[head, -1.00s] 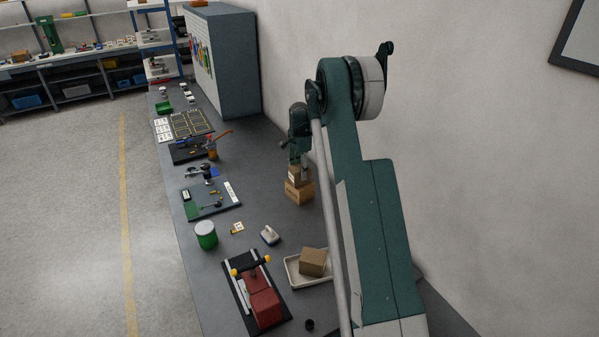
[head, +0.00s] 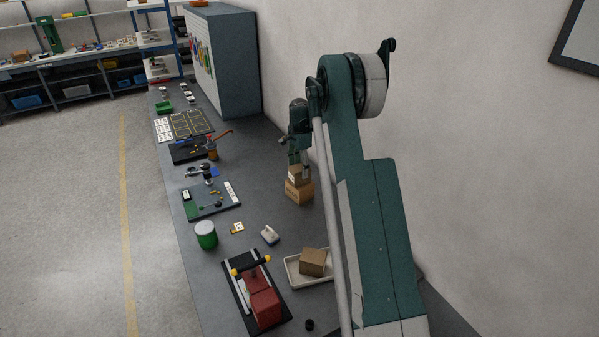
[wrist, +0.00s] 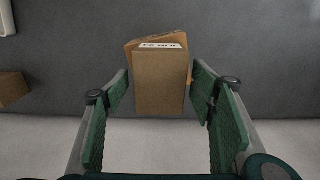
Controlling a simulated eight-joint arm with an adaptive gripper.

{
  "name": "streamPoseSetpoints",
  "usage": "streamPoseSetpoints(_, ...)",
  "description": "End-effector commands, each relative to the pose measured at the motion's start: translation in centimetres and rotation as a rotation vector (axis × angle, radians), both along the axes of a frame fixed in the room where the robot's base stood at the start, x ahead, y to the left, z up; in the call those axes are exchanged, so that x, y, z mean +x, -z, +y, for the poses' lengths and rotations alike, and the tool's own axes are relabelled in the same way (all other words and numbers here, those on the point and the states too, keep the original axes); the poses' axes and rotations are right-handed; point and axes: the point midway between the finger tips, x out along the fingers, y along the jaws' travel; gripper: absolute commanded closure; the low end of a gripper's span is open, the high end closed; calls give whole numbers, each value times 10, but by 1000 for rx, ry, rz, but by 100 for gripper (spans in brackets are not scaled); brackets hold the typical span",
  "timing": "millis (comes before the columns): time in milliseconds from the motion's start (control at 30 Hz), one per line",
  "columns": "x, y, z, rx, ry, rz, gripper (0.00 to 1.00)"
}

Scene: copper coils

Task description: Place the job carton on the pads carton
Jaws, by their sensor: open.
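The job carton (head: 296,175), a small brown box with a white printed label, sits on top of the larger pads carton (head: 299,193) on the bench. In the wrist view the job carton (wrist: 161,82) covers most of the pads carton (wrist: 131,48), whose corners show behind it, turned at a slight angle. My gripper (head: 299,163) is open just above the job carton. In the wrist view its fingers stand on both sides of the job carton with a visible gap on each side.
A white tray (head: 295,279) with another brown box (head: 313,262) lies nearer on the bench. A red fixture (head: 264,306), a green-and-white can (head: 206,235) and a dark board (head: 211,201) with small parts lie to the left. A wall runs along the right. Bench around the cartons is clear.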

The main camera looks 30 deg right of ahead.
Motion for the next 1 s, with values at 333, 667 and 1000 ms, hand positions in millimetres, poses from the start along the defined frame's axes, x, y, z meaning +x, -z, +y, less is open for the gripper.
streamPoseSetpoints(333,0,-54,0,0,0,0,44)
streamPoseSetpoints(667,0,-95,0,0,0,0,44)
streamPoseSetpoints(1000,0,-105,0,0,0,0,44)
